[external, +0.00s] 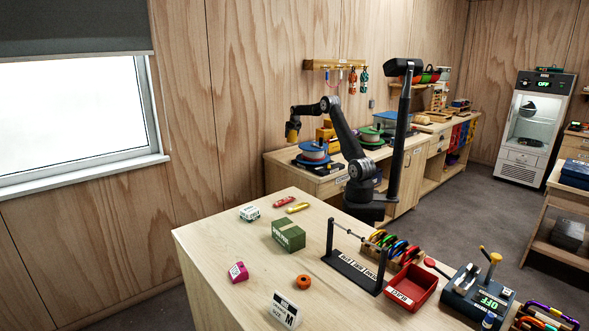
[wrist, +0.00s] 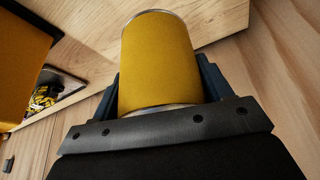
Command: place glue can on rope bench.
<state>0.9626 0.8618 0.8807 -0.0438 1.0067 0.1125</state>
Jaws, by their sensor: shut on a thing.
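The glue can is a yellow cylinder with a metal rim (wrist: 158,58), held between the fingers of my gripper (wrist: 160,85). In the external view the yellow can (external: 292,135) hangs below my gripper (external: 293,126), held up in the air near the wood wall. The bench with rope spools (external: 278,160), which I take as the rope bench, stands along the back wall. The can appears above its left end, clear of the top; the exact depth is hard to tell. The can's label side is not visible.
The bench's left corner looks clear. A front table (external: 215,245) holds a green box (external: 288,235) and other gear.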

